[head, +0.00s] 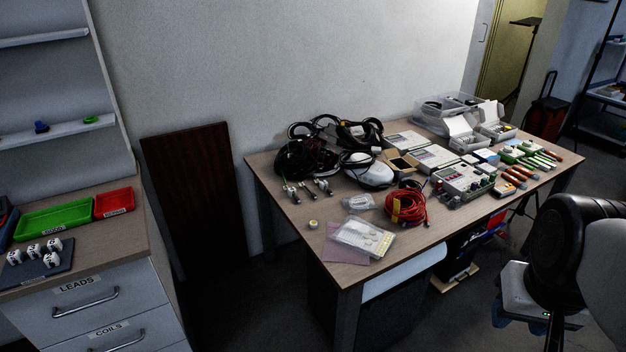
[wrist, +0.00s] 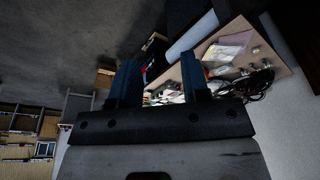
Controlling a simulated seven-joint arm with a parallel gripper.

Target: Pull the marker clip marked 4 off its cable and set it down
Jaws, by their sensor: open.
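My gripper (wrist: 161,72) shows in the wrist view as two blue fingers spread apart, with nothing between them. In the head view my arm is at the lower right, off the table's front right side and well away from the small things. Several small white pieces with dark marks (head: 45,250) sit on a dark mat (head: 68,268) on the cabinet at the left. They may be marker clips, but I cannot read any number. Several short cable ends with metal connectors (head: 306,190) lie at the table's left end. I cannot make out a clip marked 4 on any cable.
The wooden table (head: 290,215) is crowded with a red cable coil (head: 406,206), black cables (head: 335,132), a clear case (head: 362,238) and several instruments. A green tray (head: 54,219) and a red tray (head: 114,203) stand on the cabinet. Floor lies between cabinet and table.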

